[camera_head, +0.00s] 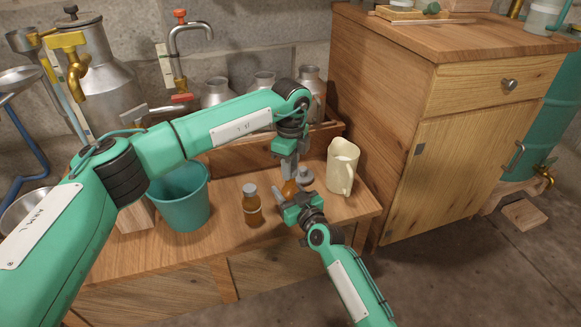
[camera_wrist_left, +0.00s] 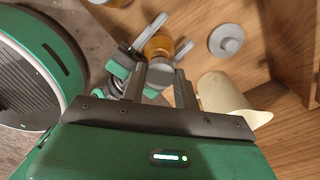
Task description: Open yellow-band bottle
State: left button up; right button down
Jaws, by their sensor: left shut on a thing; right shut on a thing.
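An amber bottle (camera_head: 289,188) is between the fingers of my right gripper (camera_head: 283,195), which is shut on it just over the bench. It also shows in the left wrist view (camera_wrist_left: 158,42). Its band is hidden, so I cannot tell the colour. My left gripper (camera_head: 289,170) comes down from above and is shut on a grey cap (camera_wrist_left: 160,74) at the top of this bottle. I cannot tell whether the cap is still seated on the neck. A second amber bottle (camera_head: 252,205) with a grey cap stands upright to the left on the bench.
A cream jug (camera_head: 342,166) stands right of the grippers, with a small grey round item (camera_wrist_left: 226,40) nearby. A teal bucket (camera_head: 181,198) is at the left. A wooden crate (camera_head: 240,160) with metal cans is behind, and a wooden cabinet (camera_head: 400,130) rises at right.

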pick_arm(q)
notch_tip(320, 180, up, 4)
jog(key=shift+f, duration=0.25)
pick_arm(e)
jog(key=c, duration=0.6)
grip_release()
jog(key=shift+c, duration=0.2)
